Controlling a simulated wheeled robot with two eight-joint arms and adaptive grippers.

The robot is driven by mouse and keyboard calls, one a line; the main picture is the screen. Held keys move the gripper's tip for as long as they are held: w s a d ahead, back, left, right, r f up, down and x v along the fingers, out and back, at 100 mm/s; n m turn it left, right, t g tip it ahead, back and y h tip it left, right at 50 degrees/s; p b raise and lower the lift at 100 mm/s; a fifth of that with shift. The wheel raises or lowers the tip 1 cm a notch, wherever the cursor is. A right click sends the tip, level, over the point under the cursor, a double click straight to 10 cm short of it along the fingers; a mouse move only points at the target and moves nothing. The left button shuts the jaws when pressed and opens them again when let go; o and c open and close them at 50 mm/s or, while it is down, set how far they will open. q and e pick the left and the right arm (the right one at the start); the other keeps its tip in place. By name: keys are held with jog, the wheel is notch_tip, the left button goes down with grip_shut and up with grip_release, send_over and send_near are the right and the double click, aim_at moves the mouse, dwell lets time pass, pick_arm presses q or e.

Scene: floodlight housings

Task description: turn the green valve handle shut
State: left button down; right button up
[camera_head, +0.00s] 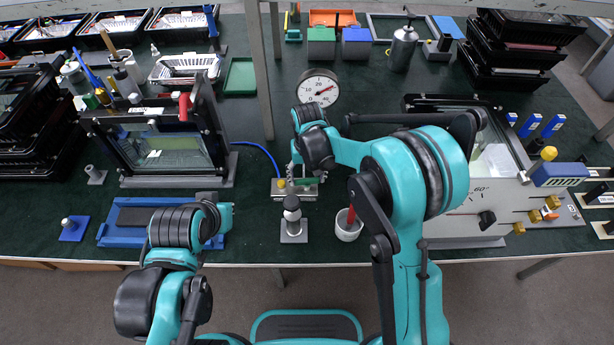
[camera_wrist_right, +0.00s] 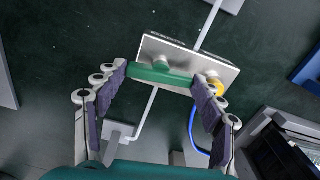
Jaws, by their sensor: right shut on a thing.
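The green valve handle (camera_head: 308,181) sits on a small silver valve block (camera_head: 280,196) near the middle of the bench, in front of the gauge. In the right wrist view the handle (camera_wrist_right: 160,75) lies across the block's edge, between my fingers. My right gripper (camera_wrist_right: 162,92) is shut on the handle, one purple-padded finger at each end of it. In the head view my right gripper (camera_head: 306,168) reaches down to the valve and is partly hidden by its own arm. My left arm is at the lower left; its gripper cannot be seen.
A round gauge (camera_head: 318,88) stands behind the valve. A blue hose (camera_head: 262,150) runs left from the block. A grey stand with a dark knob (camera_head: 292,207) and a white cup (camera_head: 347,228) are close in front. A grey panel (camera_head: 470,215) stands at right.

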aim_at(307, 180)
jog(key=shift+m, duration=0.6)
jog(key=o, duration=1.2)
jog(key=shift+c, duration=0.2)
notch_tip(307, 180, up, 12)
